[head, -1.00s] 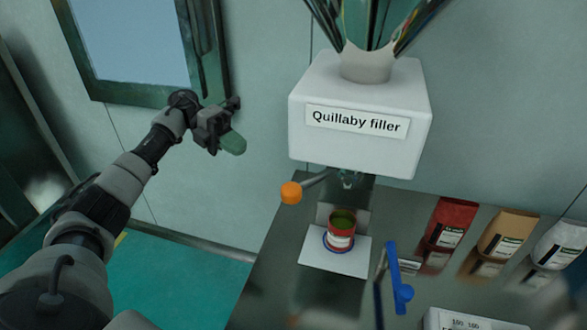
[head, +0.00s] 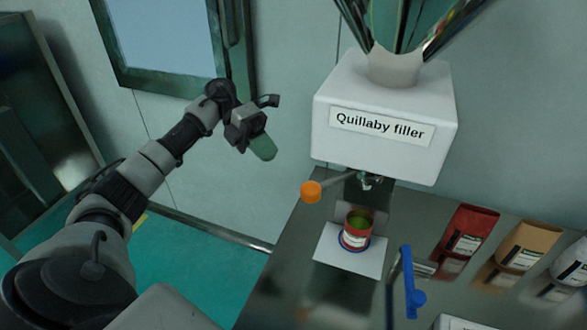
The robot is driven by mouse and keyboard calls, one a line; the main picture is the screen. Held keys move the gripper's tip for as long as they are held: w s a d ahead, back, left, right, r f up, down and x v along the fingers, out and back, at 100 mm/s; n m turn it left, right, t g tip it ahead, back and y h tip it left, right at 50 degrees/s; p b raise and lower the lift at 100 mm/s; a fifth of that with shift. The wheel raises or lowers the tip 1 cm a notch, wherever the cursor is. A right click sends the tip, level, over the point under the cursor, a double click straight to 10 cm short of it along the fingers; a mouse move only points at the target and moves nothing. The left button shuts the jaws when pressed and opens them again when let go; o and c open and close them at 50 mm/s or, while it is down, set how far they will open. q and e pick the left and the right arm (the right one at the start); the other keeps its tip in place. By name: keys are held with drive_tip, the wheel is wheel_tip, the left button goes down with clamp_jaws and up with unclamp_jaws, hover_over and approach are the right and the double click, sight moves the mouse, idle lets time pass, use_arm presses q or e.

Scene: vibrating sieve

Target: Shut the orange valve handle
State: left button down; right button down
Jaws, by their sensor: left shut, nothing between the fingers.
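The orange valve handle (head: 311,192) is a knob on a grey lever that sticks out to the left from under the white Quillaby filler (head: 380,155). Below the outlet, a red can (head: 354,240) with green contents stands on a blue ring on a white plate (head: 338,262). My left gripper (head: 263,148) is shut and empty, with greenish fingertips. It appears in front of the wall, up and left of the orange knob and apart from it. My right gripper is not in view.
A blue handle (head: 411,285) stands at the front right of the dark counter (head: 285,270). Red, tan and white bags (head: 470,230) stand along the right. A framed window (head: 165,40) is on the wall. Between my left gripper and the knob the view is clear.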

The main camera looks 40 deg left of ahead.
sight(303, 186)
use_arm(q)
drive_tip(key=p+x, duration=0.1)
drive_tip(key=x, duration=0.1)
drive_tip(key=p+x, duration=0.1)
drive_tip(key=x, duration=0.2)
drive_tip(key=r+p+x, duration=0.1)
drive_tip(key=x, duration=0.2)
drive_tip(key=shift+d+r+p, duration=0.1)
drive_tip(key=shift+d+p, duration=0.1)
drive_tip(key=shift+p, duration=0.1)
drive_tip(key=shift+d, duration=0.15)
drive_tip(key=shift+d, duration=0.15)
